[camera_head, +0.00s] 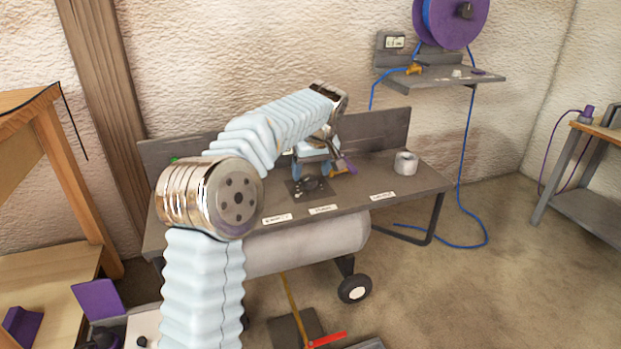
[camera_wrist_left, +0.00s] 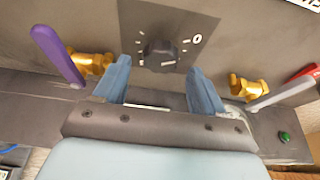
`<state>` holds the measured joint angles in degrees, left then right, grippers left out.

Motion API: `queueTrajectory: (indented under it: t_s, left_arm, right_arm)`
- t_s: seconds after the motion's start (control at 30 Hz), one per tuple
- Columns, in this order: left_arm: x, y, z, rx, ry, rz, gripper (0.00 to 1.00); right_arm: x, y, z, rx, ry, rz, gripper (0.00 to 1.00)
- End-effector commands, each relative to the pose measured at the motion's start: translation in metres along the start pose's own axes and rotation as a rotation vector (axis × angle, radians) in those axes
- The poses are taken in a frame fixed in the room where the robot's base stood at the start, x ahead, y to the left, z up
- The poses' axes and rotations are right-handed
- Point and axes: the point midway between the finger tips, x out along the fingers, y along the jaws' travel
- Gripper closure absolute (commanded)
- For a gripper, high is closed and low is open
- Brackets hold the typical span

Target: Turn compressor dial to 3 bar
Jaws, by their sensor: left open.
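The compressor dial (camera_wrist_left: 160,52) is a black knob on a dark square plate with white marks and a "0" at the right in the left wrist view. In the head view the dial (camera_head: 309,184) sits on the grey bench top. My left gripper (camera_wrist_left: 159,68) is open, its two blue fingers apart on either side of the knob's near side. I cannot tell whether they touch it. In the head view my left gripper (camera_head: 312,168) hangs just above and behind the dial. The knob's exact setting is hard to read. My right gripper is not in view.
A brass valve with a purple lever (camera_wrist_left: 58,55) and another brass valve (camera_wrist_left: 247,88) flank the dial. A grey tape roll (camera_head: 405,163) stands on the bench's right. The tank (camera_head: 310,243) lies below. A wall shelf (camera_head: 440,78) holds small items.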

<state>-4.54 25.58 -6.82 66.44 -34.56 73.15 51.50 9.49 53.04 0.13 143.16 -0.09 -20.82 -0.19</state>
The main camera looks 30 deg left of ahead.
Motion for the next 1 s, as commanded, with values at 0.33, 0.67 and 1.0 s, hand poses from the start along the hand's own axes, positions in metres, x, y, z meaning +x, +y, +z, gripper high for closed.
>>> queueTrajectory:
  t_s: [0.33, 0.67, 1.0]
  left_arm:
    - [0.026, 0.000, 0.000, 0.000, 0.001, 0.001, 0.30]
    - [0.026, 0.000, 0.000, 0.000, 0.001, 0.001, 0.51]
    - [0.026, 0.000, 0.000, 0.003, 0.001, 0.002, 0.84]
  right_arm:
    - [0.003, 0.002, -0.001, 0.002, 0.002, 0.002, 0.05]
    - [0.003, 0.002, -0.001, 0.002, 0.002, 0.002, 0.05]
    - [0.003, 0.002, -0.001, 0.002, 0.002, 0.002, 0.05]
